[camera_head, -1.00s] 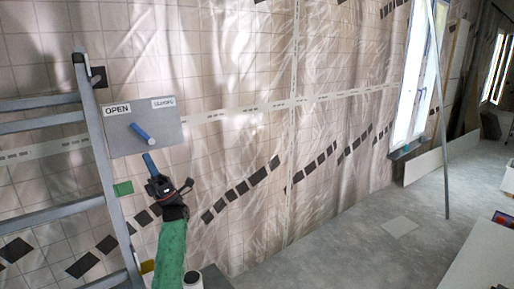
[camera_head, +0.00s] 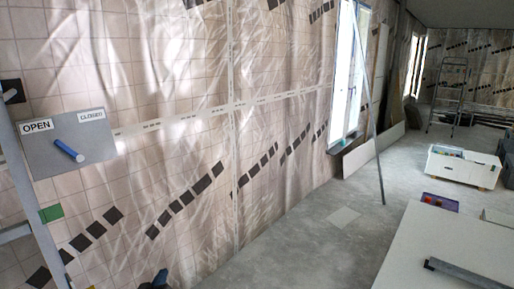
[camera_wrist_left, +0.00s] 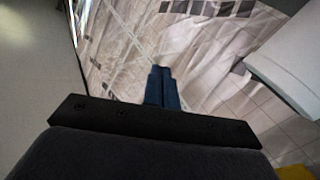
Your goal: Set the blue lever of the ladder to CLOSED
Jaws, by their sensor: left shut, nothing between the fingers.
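The blue lever (camera_head: 68,151) is mounted on a grey plate (camera_head: 95,147) at the left of the head view. The plate has an OPEN label at its upper left and a CLOSED label at its upper right. The lever slants down to the right, its lower end away from both labels. The plate is beside the grey ladder (camera_head: 22,185), which is cut by the left edge. My left gripper (camera_head: 157,281) barely shows at the bottom edge, below and right of the lever, apart from it. In the left wrist view its blue fingers (camera_wrist_left: 163,88) are together and empty.
A plastic-covered tiled wall (camera_head: 180,90) runs behind the plate. At right are a pale tabletop (camera_head: 450,245) with a grey bar on it, a white drawer box (camera_head: 462,166) and a far stepladder (camera_head: 450,95). The grey floor (camera_head: 300,250) between is mostly clear.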

